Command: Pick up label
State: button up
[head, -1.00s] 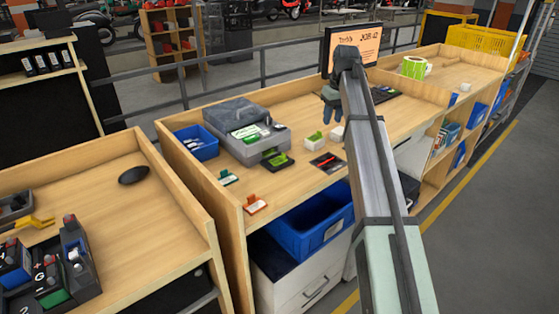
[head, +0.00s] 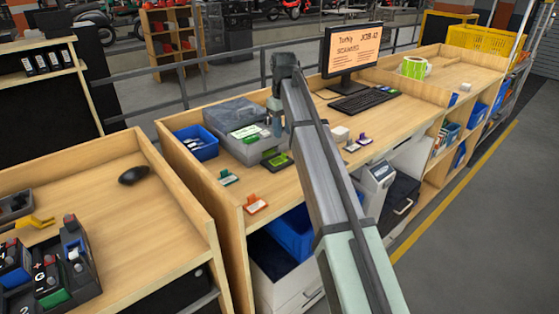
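My gripper (head: 276,118) hangs over the right side of the grey printer-like box (head: 230,122) on the wooden bench, seen side-on; its finger gap is too small to make out. Pale, label-like pieces (head: 246,131) show on the front of the box, left of my gripper. A dark piece with a green face (head: 276,159) lies just in front of the box, below my gripper. I cannot tell for sure which of these is the label. A green-and-white label roll (head: 414,67) stands at the far right. My arm hides part of the bench.
A blue bin (head: 196,142) is left of the box. A green tag (head: 228,178) and an orange tag (head: 255,204) stand near the front edge. A monitor (head: 352,51) and keyboard (head: 363,101) are behind my arm.

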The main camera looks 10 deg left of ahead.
aim_at(278, 159)
jog(key=f, duration=0.9)
jog(key=shift+w+d+f, duration=0.1)
jog(key=shift+w+d, duration=0.1)
jog(key=shift+d, duration=0.05)
grip_shut()
